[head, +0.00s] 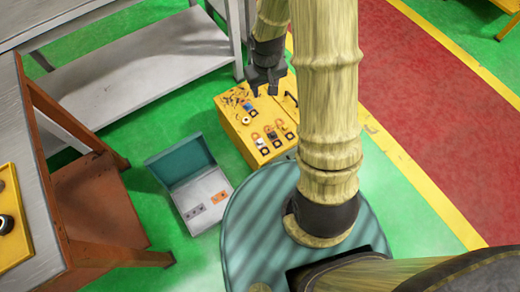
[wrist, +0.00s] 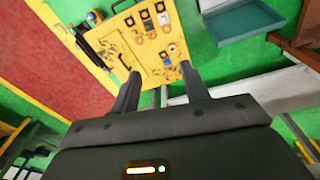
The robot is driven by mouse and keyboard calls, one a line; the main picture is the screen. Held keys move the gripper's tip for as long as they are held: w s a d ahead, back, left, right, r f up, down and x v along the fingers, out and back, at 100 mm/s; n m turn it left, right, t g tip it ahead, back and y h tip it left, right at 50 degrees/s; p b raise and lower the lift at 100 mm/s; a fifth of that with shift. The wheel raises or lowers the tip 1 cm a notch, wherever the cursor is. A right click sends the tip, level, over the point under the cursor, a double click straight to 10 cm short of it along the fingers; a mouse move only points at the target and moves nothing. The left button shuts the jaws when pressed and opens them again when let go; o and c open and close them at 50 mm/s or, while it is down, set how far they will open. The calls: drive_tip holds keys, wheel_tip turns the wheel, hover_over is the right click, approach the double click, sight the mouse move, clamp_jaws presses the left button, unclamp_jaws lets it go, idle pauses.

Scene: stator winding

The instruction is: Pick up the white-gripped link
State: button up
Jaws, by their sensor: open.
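A yellow cabinet (head: 232,101) stands on the floor beside my base with several small links on its top. One link with a pale, whitish grip (head: 260,142) sits in the near row, and it seems to be the one in the wrist view (wrist: 163,18); its details are too small to be sure. Beside it lie links with dark and orange parts. My gripper (head: 263,92) is open and empty above the cabinet's far side. In the wrist view its fingers (wrist: 159,72) stand apart and touch no link.
An open grey-teal box (head: 180,160) with small parts stands left of the cabinet. A grey shelf (head: 150,75) and a brown table (head: 95,190) stand further left. Green floor and a red lane (head: 440,90) lie to the right.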

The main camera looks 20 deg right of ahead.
drive_tip(key=n+g+b, duration=0.1)
drive_tip(key=b, duration=1)
hover_over(260, 141)
wheel_tip(260, 141, down, 26)
drive_tip(key=shift+s+r, duration=0.15)
wheel_tip(260, 141, down, 12)
drive_tip(key=b, duration=0.4)
drive_tip(key=shift+d, duration=0.1)
wheel_tip(260, 141, down, 5)
drive_tip(key=b, duration=0.3)
drive_tip(key=shift+f, duration=0.2)
clamp_jaws()
